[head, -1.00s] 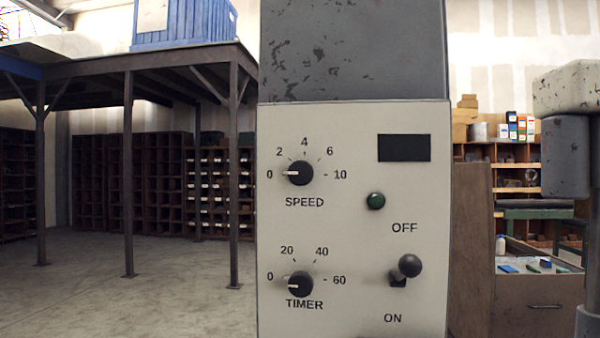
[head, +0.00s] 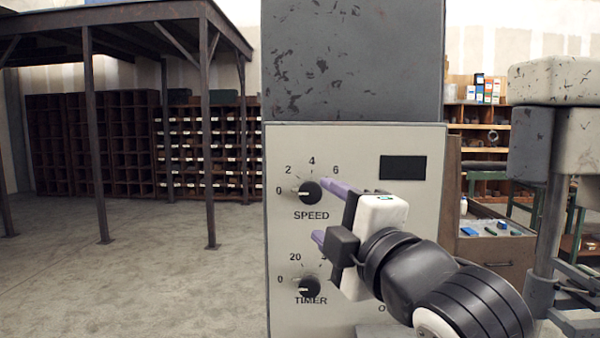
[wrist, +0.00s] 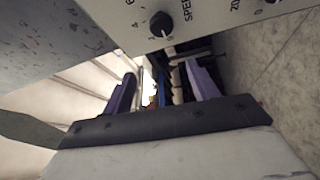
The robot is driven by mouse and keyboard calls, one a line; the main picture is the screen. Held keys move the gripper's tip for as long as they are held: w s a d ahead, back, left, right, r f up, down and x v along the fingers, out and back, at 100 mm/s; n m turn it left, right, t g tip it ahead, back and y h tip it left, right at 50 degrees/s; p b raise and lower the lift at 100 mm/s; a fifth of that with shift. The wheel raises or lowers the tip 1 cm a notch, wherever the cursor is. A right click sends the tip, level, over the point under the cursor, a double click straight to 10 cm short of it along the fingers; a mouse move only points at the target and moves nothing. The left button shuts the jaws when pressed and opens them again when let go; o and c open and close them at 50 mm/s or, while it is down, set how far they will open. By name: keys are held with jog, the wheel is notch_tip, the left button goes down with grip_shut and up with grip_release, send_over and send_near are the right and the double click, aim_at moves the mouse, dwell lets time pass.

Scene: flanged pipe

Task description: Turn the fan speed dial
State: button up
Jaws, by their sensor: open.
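The black round speed dial (head: 310,192) sits on the upper left of the pale control panel (head: 420,222). Its white pointer line faces left, at the 0 mark. It also shows at the top of the wrist view (wrist: 160,25). My gripper (head: 328,210) is open and empty, with two purple fingers in front of the panel. In the head view its upper finger tip is just right of the speed dial; in the wrist view the dial lies beyond the fingers, not between them. My gripper and arm hide the lever and much of the panel's lower right.
A similar timer dial (head: 309,287) sits below, its right-hand marks partly covered by my gripper. A blank dark display (head: 403,168) is at upper right. A grey machine (head: 565,85) stands at the right. The floor (head: 130,280) on the left is clear.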

aim_at(312, 194)
jog(key=shift+g+h, duration=0.3)
jog(key=shift+h, duration=0.6)
jog(key=p+x, duration=0.1)
jog(key=x, duration=0.2)
jog(key=d+p+x, duration=0.1)
jog(key=p+x, duration=0.1)
jog(key=x, duration=0.2)
jog(key=w+d+p+x, duration=0.1)
jog(key=p+x, duration=0.1)
jog(key=x, duration=0.2)
jog(key=shift+d, duration=0.1)
jog(key=c, duration=1)
